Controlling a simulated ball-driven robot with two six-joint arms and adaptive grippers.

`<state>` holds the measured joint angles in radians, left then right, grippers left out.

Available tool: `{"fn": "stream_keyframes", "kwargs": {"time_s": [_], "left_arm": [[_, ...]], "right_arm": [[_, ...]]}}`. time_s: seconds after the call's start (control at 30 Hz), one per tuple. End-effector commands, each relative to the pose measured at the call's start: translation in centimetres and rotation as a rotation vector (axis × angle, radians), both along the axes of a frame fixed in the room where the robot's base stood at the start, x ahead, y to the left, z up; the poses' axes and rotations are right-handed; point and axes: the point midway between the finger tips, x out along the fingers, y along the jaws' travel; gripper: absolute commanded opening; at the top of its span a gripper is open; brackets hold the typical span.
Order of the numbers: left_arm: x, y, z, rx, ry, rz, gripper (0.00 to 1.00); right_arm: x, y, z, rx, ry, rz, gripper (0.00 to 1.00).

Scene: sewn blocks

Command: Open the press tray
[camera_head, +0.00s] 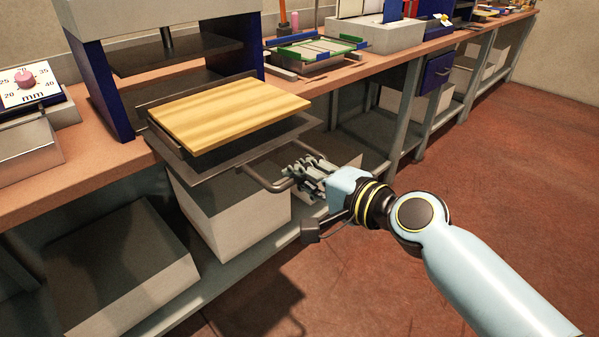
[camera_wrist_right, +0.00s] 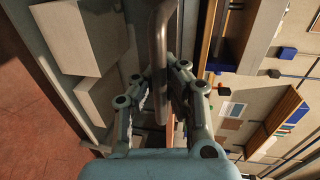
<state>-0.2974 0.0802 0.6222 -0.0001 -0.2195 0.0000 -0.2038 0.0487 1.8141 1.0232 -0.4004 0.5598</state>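The press tray (camera_head: 232,160) is a dark metal plate with a wooden board (camera_head: 225,112) lying on it. It stands out from the blue-sided press past the front edge of the bench. Its grey bar handle (camera_head: 258,180) is on the front side and also shows in the wrist view (camera_wrist_right: 160,40). My right gripper (camera_head: 298,174) is at the handle's front bar. In the wrist view its fingers (camera_wrist_right: 167,80) lie closely on both sides of the bar and look shut on it. My left gripper is not in view.
The press (camera_head: 108,85) stands on the bench, with a dial block (camera_head: 30,85) to its left. A frame with green corners (camera_head: 318,48) sits to its right. Pale boxes (camera_head: 130,262) are under the bench. The floor (camera_head: 480,170) in front is clear.

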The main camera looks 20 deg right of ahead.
Motion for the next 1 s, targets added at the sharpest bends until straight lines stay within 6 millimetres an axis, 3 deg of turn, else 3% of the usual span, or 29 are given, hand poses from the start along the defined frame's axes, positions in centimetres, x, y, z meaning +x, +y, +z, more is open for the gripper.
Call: {"fn": "stream_keyframes", "kwargs": {"time_s": [0.03, 0.3, 0.67, 1.0], "left_arm": [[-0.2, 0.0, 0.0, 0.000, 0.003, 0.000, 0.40], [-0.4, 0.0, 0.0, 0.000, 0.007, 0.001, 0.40], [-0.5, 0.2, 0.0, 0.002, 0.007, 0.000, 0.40], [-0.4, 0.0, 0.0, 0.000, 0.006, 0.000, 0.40]], "right_arm": [[0.0, 0.0, 0.1, 0.000, -0.001, 0.000, 0.00], [0.0, 0.0, 0.0, 0.000, -0.001, 0.000, 0.36], [-0.6, -0.3, 0.1, -0.001, 0.001, 0.000, 0.36], [-7.1, -2.6, 1.4, -0.005, 0.003, 0.003, 0.36]]}}
